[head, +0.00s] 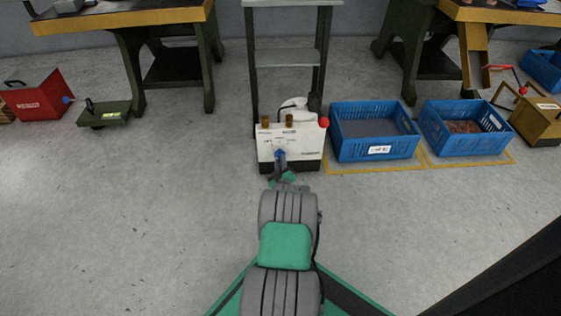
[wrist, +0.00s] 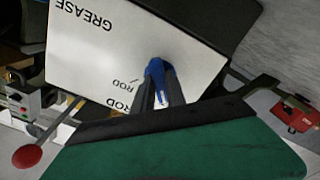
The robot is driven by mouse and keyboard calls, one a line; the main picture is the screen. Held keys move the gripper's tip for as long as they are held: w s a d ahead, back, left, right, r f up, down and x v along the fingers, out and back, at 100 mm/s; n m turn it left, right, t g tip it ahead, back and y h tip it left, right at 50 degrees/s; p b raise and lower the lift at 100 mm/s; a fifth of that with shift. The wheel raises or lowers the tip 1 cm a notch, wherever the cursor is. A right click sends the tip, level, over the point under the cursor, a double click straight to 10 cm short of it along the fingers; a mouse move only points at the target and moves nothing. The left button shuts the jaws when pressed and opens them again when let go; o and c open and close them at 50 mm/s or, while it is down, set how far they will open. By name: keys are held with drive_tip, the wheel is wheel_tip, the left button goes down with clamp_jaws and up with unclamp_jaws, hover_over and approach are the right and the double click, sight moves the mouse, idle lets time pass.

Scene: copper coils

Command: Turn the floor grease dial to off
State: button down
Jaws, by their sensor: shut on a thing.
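The floor grease unit (head: 306,146) is a white box with a dark base, standing on the floor in the middle of the head view. Its blue dial (head: 279,154) is on the front face. My gripper (head: 280,160) reaches it from the front. In the wrist view the blue dial (wrist: 156,70) sits between my two dark fingers (wrist: 158,90), which are shut on it. The white panel (wrist: 105,50) shows the words GREASE and ROD, upside down. The fingers hide part of the dial, and I cannot tell which label it points at.
A red ball knob (head: 323,122) sticks out at the unit's upper right. Two blue crates (head: 347,148) (head: 447,148) stand close on its right, within yellow floor lines. A shelf stand (head: 286,57) is behind it. The floor to the left is clear up to a green low cart (head: 105,118).

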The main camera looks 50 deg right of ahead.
drive_tip(key=c, duration=1.4)
unclamp_jaws()
drive_tip(key=shift+o, duration=0.2)
drive_tip(key=p+v, duration=0.4)
drive_tip(key=v, duration=0.3)
drive_tip(key=shift+s+a, duration=0.25)
